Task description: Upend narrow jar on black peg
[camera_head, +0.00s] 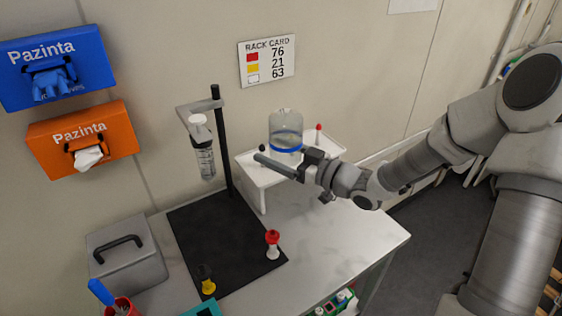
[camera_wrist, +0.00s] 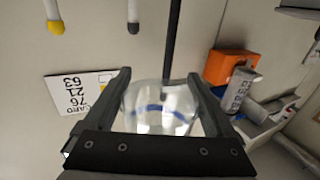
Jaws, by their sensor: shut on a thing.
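My gripper (camera_head: 280,152) is shut on a clear jar (camera_head: 286,128) with a blue band, and holds it at the white peg rack (camera_head: 250,174). The jar also shows between the fingers in the wrist view (camera_wrist: 160,105). In the head view its rounded, closed-looking end points up and the blue band is low. The black peg (camera_head: 262,148) stands left of the jar, apart from it in the picture. In the wrist view, which is upside down, the black-tipped peg (camera_wrist: 133,27) is above the jar. The jar's lower rim is hidden by my gripper.
A red-tipped peg (camera_head: 319,128) and a yellow-tipped peg (camera_wrist: 55,26) share the rack. A dark post stand (camera_head: 224,150) holds a white-capped vessel (camera_head: 202,150) to the left. Red (camera_head: 272,238) and black-and-yellow (camera_head: 206,280) items stand in front. The bench's right side is clear.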

